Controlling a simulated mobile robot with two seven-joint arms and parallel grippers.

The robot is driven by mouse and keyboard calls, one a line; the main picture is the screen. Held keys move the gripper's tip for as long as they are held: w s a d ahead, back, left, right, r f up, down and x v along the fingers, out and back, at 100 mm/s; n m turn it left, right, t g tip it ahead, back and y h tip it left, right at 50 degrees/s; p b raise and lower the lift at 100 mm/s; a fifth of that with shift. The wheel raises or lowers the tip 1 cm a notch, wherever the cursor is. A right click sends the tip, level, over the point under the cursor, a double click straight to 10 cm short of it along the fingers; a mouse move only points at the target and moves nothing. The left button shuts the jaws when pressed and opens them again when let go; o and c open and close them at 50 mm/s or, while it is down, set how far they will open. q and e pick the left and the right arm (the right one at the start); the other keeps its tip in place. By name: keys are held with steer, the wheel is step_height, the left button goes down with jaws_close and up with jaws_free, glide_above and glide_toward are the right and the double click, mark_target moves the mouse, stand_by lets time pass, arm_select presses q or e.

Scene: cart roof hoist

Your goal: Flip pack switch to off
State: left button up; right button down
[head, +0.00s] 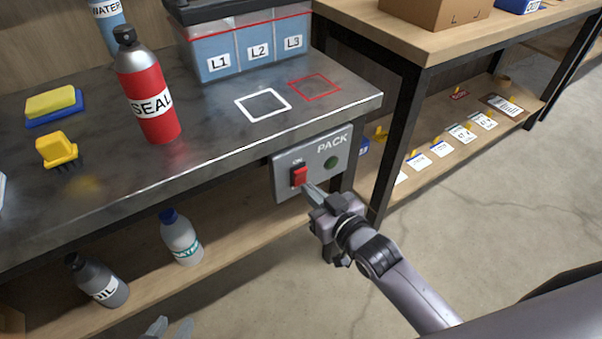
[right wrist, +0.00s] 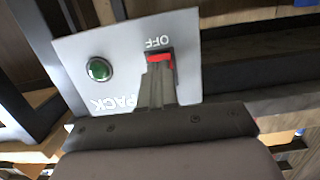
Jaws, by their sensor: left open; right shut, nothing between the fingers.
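The grey PACK panel (head: 284,190) is fixed under the front edge of the metal bench. It carries a red switch (head: 299,176) with ON above it and a dark green round lamp (head: 331,162). My right gripper (head: 308,189) is shut and empty, its tips just beside the lower right of the switch. In the right wrist view, the fingertips (right wrist: 158,72) overlap the red switch (right wrist: 160,57) near the upside-down OFF label; I cannot tell whether they touch. The fingers hide part of the switch. My left gripper (head: 170,329) is open and empty at the bottom edge.
On the metal bench (head: 215,160) stand a red SEAL bottle (head: 153,95) and a bin labelled L1, L2, L3 (head: 250,50). A yellow brush (head: 57,149) lies at left. Bottles stand on the shelf below. A table leg (head: 395,145) rises close right of the panel.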

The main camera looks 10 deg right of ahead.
arm_select(q)
step_height(320, 180, up, 4)
steer(key=p, duration=0.3)
steer(key=shift+a, duration=0.1)
arm_select(e)
steer(key=v, duration=0.5)
steer(key=shift+s+d, duration=0.15)
steer(key=shift+s, duration=0.15)
arm_select(q)
steer(key=shift+f, duration=0.15)
arm_select(e)
steer(key=s+d+f+m+g+h+p, duration=0.1)
steer(key=s+d+f+g+h, duration=0.15)
steer(key=s, duration=0.45)
steer(key=s+d+f+m+g+h+p, duration=0.1)
steer(key=s+d+f+g, duration=0.2)
steer(key=s, duration=0.5)
arm_select(q)
step_height(320, 180, up, 11)
steer(key=s+a+y+p, duration=0.1)
steer(key=a+p, duration=0.1)
steer(key=p, duration=1.2)
steer(key=shift+s+a, duration=0.3)
arm_select(e)
step_height(320, 180, up, 11)
steer(key=shift+r+t, duration=0.2)
steer(key=shift+t, duration=0.15)
